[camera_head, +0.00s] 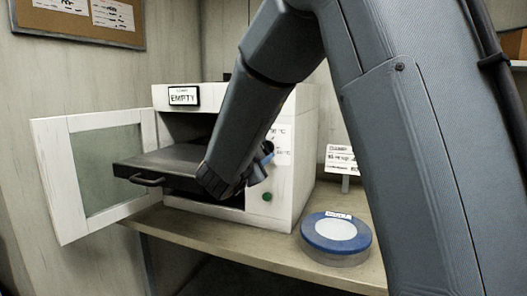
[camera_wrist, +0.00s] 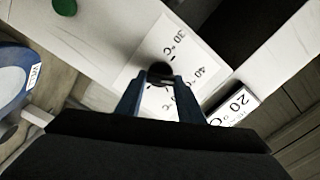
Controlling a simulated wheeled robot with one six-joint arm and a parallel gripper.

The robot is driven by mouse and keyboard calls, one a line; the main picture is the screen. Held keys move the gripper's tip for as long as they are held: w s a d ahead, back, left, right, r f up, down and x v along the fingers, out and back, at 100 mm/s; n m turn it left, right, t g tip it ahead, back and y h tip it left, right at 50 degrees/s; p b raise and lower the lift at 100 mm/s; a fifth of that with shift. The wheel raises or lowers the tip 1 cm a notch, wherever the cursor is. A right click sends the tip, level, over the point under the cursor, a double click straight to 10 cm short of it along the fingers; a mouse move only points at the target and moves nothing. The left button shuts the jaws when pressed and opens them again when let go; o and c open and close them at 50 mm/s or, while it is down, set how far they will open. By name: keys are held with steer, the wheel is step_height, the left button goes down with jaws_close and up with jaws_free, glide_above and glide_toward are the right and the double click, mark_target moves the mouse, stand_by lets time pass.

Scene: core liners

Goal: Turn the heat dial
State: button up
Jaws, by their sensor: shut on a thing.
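The heat dial is a small black round knob (camera_wrist: 160,71) on a white card with temperature marks, of which "30 °C" and "40" can be read in the wrist view. My gripper (camera_wrist: 160,84) is shut on the dial, with one blue-grey finger on each side of it. The dial's exact setting cannot be read.
The oven door (camera_head: 62,180) stands open to the left. A dark tray (camera_head: 165,162) with a handle sticks out of the oven. A green button (camera_head: 267,197) is below the dial. A blue-rimmed round container (camera_head: 312,236) sits on the bench to the right. A framed plate (camera_head: 184,96) reads "EMPTY".

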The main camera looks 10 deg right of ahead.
steer(key=o, duration=1.1)
steer(key=shift+c, duration=0.2)
steer(key=b+v, duration=0.1)
steer(key=v, duration=0.7)
steer(key=shift+w, duration=0.15)
